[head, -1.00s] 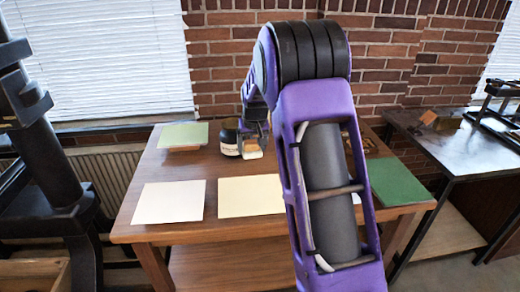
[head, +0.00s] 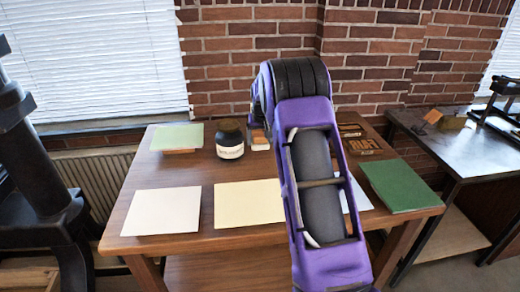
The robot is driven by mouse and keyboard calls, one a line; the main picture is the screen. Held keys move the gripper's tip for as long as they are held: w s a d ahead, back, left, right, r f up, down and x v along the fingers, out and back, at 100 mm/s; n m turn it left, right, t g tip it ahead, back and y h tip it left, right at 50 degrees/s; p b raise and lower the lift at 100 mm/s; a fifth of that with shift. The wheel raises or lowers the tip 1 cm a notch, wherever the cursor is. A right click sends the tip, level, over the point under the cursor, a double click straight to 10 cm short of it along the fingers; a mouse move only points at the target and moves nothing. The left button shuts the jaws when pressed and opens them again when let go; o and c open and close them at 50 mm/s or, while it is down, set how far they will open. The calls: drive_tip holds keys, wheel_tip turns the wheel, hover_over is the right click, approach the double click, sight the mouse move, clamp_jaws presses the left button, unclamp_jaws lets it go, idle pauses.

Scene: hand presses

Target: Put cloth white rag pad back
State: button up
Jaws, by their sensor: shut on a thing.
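A small white-and-tan piece, which looks like the white rag pad (head: 260,145), shows at the back of the wooden table just right of the black jar (head: 230,140). My gripper (head: 258,128) is directly above it, small and mostly hidden behind my own purple arm. It appears shut on the pad. The fingertips are not clear, and I cannot tell whether the pad touches the table.
The wooden table (head: 160,183) carries a white sheet (head: 162,210), a cream sheet (head: 248,203), a green board (head: 400,186), a pale green pad (head: 178,137) and wooden type (head: 365,146). A black press (head: 40,170) stands left. A dark table (head: 450,145) stands right.

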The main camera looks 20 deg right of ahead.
sight(260, 144)
drive_tip(key=shift+f, duration=1.9)
drive_tip(key=shift+f, duration=0.25)
drive_tip(key=o, duration=1.3)
drive_tip(key=shift+r, duration=0.2)
drive_tip(key=shift+r, duration=0.25)
drive_tip(key=v, duration=1.1)
drive_tip(key=shift+s+r, duration=0.25)
